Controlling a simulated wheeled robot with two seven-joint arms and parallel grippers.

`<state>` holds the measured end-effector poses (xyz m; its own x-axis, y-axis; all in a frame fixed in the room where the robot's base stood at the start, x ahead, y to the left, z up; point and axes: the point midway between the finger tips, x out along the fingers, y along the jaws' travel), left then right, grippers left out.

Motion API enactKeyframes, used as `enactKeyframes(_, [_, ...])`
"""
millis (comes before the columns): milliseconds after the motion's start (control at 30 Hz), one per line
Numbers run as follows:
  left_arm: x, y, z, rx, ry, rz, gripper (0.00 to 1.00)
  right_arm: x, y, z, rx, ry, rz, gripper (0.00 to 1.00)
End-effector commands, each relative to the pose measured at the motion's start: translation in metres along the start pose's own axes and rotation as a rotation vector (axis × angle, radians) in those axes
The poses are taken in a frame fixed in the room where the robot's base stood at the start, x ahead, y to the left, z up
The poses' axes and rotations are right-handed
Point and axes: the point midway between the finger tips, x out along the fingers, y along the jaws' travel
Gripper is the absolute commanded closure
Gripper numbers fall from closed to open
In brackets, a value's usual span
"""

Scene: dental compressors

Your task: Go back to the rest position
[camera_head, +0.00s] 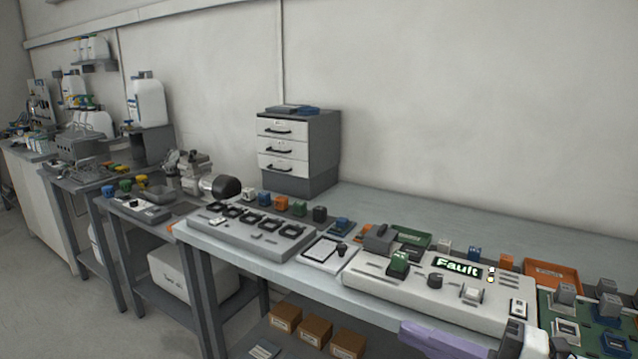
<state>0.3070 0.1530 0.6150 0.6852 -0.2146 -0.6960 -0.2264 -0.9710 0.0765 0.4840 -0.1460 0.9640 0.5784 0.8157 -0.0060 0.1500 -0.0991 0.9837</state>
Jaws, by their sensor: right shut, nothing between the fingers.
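My right gripper (512,338) shows at the bottom right edge, partly cut off by the frame. It is shut with nothing held, in front of the front edge of the white control console (400,287). My left gripper is not in view.
A grey workbench (390,218) runs along the wall, with a drawer cabinet (290,150) at the back. Cardboard boxes (315,330) sit below. Bare floor lies at left.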

Motion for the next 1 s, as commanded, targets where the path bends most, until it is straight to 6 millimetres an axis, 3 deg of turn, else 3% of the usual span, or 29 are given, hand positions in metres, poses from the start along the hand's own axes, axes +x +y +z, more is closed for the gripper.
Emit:
enactKeyframes(133, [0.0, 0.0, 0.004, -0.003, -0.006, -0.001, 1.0, -0.008, -0.068, 0.028, 0.505, -0.286, 0.216, 1.0])
enactKeyframes(267, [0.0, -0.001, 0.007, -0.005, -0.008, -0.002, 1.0, -0.038, -0.162, 0.039, 0.884, -0.573, 0.256, 1.0])
enactKeyframes(400, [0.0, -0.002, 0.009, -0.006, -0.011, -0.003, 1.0, -0.071, -0.258, 0.015, 1.199, -0.816, 0.21, 1.0])
enactKeyframes(533, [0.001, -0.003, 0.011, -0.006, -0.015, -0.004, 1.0, -0.095, -0.325, -0.025, 1.42, -0.974, 0.141, 1.0])
enactKeyframes(700, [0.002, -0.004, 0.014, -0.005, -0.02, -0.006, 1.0, -0.11, -0.369, -0.065, 1.584, -1.077, 0.074, 1.0])
enactKeyframes(1000, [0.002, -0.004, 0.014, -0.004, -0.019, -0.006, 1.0, -0.113, -0.378, -0.075, 1.624, -1.1, 0.055, 1.0])
